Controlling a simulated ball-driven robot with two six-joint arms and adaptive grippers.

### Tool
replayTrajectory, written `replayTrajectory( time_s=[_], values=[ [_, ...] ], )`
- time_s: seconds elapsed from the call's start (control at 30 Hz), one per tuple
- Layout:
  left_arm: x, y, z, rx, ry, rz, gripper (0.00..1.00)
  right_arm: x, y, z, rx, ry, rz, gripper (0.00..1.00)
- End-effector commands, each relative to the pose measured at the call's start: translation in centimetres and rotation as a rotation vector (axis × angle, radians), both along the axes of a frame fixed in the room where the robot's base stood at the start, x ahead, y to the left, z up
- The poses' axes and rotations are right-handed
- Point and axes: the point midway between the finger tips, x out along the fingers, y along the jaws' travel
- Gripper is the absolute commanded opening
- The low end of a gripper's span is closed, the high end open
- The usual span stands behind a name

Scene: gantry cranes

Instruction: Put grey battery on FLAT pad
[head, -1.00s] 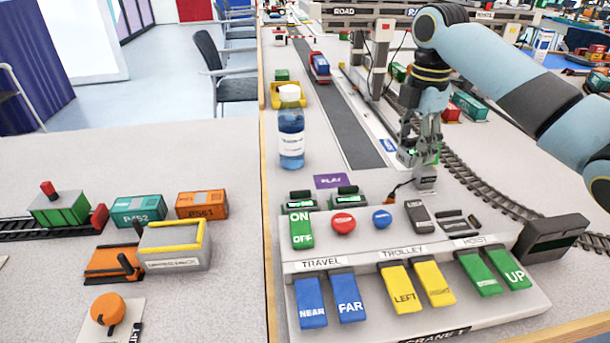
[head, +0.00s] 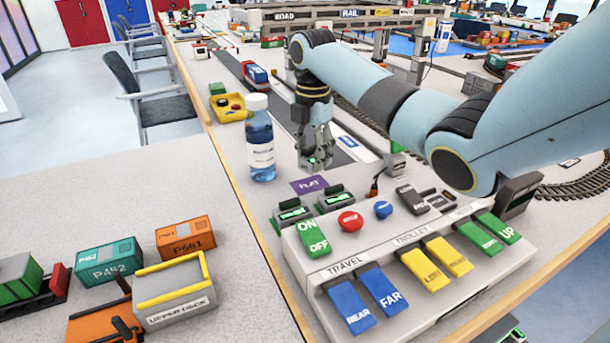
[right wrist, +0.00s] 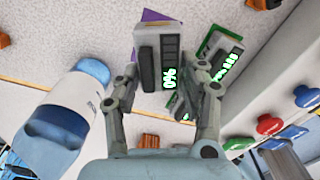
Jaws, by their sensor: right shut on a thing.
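My right gripper (head: 317,158) is shut on a grey battery (right wrist: 147,52). In the right wrist view the battery has a dark side strip and a green 0% display. In the head view the fingers mostly hide it. The purple FLAT pad (head: 309,185) lies on the table just in front of the gripper, left of centre behind the console. In the right wrist view, purple parts of the pad (right wrist: 153,15) show behind the battery, which hides the rest. I cannot tell how high the battery is above the table. My left gripper is not in view.
A blue bottle (head: 260,140) stands close left of the gripper. Two units with green displays (head: 292,214) sit at the back of the crane console (head: 385,235). A grey block with an orange-tipped cable (head: 394,163) stands right of the pad. Track runs behind.

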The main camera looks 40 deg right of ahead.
Motion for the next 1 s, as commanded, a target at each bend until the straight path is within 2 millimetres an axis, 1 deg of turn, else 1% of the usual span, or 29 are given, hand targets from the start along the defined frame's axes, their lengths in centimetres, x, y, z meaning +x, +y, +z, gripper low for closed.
replayTrajectory(
  time_s=[0.03, 0.1, 0.23, 0.4, 0.47, 0.83, 0.87, 1.0],
  values=[
    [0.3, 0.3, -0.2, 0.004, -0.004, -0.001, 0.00, 0.5, 0.5, -0.4, 0.001, -0.001, 0.000, 0.02],
    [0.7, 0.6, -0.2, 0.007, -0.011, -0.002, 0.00, 0.8, 0.9, -0.7, -0.001, -0.001, 0.000, 0.02],
    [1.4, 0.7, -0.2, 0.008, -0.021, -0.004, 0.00, 0.9, 1.1, -1.4, -0.002, 0.001, -0.001, 0.02],
    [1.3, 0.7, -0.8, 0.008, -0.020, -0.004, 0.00, 0.8, 1.1, -4.1, -0.001, 0.003, 0.000, 0.02],
    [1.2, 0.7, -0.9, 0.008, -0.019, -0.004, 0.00, 0.8, 1.0, -4.7, -0.001, 0.002, 0.000, 0.02],
    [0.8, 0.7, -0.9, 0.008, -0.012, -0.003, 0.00, 0.8, 1.0, -5.1, -0.002, 0.000, 0.000, 0.02],
    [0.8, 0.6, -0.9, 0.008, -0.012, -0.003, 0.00, 0.8, 1.0, -5.1, -0.002, 0.000, 0.000, 0.46],
    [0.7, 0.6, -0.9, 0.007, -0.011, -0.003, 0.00, 0.8, 1.0, -5.1, -0.002, 0.000, 0.000, 0.64]
  ],
)
